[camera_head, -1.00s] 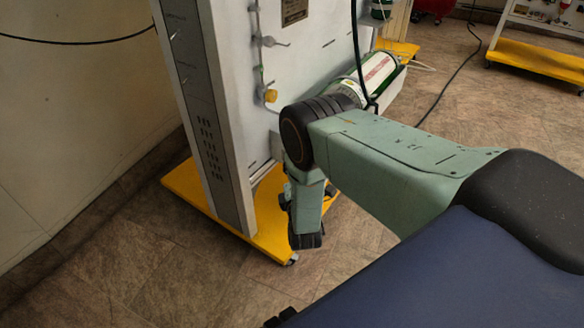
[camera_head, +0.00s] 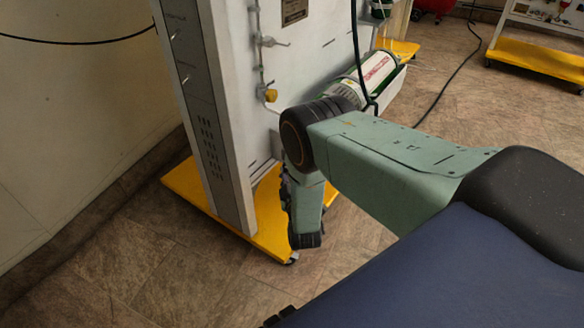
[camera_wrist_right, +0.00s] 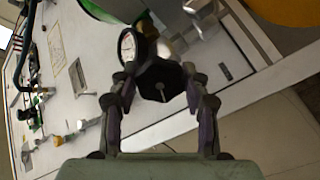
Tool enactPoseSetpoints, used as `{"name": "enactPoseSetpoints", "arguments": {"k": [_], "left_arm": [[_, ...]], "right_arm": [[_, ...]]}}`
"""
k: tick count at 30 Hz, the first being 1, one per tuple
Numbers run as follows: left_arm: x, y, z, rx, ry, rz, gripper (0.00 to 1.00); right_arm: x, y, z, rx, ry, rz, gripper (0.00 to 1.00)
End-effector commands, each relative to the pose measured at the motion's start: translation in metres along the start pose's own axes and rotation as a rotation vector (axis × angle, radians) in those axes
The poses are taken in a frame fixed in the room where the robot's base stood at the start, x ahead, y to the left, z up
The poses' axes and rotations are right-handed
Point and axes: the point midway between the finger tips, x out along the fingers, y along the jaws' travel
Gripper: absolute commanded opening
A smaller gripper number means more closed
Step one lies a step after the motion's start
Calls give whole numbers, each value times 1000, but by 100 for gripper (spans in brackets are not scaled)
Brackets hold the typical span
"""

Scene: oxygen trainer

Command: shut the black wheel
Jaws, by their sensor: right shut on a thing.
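The black wheel (camera_wrist_right: 160,84) is a dark, many-sided knob in the middle of the right wrist view. My right gripper (camera_wrist_right: 162,80) has one finger on each side of it and is shut on it. Metal fittings show just behind the wheel. In the head view my right arm hangs beside the white panel, and its links hide the wheel and the fingers. My left gripper is not in view.
A round gauge (camera_wrist_right: 128,46) sits close to the left finger. The white panel (camera_head: 305,65) stands on a yellow base (camera_head: 270,215), with a green cylinder (camera_head: 350,88) behind my arm. A yellow knob (camera_head: 270,95) is on the panel. Floor in front is clear.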

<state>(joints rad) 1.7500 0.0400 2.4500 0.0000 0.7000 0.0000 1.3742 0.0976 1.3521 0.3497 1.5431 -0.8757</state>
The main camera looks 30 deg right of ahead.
Motion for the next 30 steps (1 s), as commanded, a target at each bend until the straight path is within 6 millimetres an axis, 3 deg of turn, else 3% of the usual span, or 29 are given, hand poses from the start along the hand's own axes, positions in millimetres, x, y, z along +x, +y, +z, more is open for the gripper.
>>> {"name": "enactPoseSetpoints", "arguments": {"k": [30], "left_arm": [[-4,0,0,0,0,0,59]], "right_arm": [[-1,-2,0,930,-3,-1,15]]}}
